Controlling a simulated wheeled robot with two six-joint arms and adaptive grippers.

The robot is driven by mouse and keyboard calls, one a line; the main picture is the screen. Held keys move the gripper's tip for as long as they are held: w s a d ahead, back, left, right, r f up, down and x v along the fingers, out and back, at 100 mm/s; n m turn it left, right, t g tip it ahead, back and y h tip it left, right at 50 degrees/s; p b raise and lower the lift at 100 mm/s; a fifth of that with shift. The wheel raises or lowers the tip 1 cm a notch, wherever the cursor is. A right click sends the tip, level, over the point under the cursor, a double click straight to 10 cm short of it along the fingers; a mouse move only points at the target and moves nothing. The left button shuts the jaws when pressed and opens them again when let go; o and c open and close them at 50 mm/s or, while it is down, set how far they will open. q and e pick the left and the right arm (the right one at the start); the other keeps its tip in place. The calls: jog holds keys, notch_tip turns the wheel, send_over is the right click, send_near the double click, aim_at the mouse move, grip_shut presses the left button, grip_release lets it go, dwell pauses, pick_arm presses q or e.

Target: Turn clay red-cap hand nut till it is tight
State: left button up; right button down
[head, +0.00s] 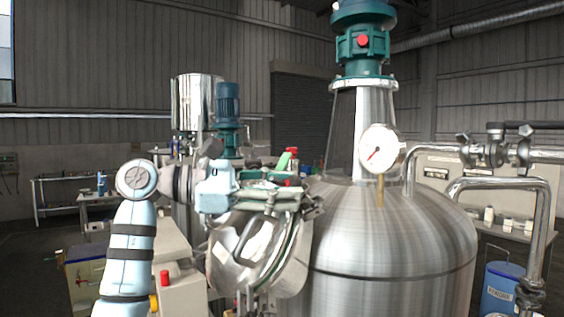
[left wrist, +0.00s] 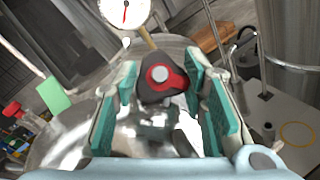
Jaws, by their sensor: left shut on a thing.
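The hand nut (left wrist: 161,86) is dark grey and lobed, with a red ring around a pale round centre. It sits between the teal pads of my left gripper (left wrist: 165,92) in the left wrist view, which is shut on it. In the head view my left arm comes in from the left and my left gripper (head: 272,186) is over the shiny metal manway lid (head: 240,250) on the tank's side. The nut's threads and underside are hidden. My right gripper is not in view.
The large steel tank (head: 395,240) fills the right, with a pressure gauge (head: 381,146) and a teal motor (head: 363,45) on top. Pipes (head: 545,205) run at far right. A blue drum (head: 502,288) stands at lower right. A green card (left wrist: 53,95) is near the left.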

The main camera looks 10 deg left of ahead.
pick_arm(q)
jog(key=m+g+p, duration=0.1)
jog(key=m+g, duration=0.1)
jog(key=m, duration=0.1)
jog(key=shift+r, duration=0.15)
jog(key=shift+m+g+y, duration=0.5)
jog(key=shift+m+g, duration=0.5)
jog(key=shift+m, duration=1.1)
jog(key=shift+w, duration=0.1)
jog(key=o, duration=1.2)
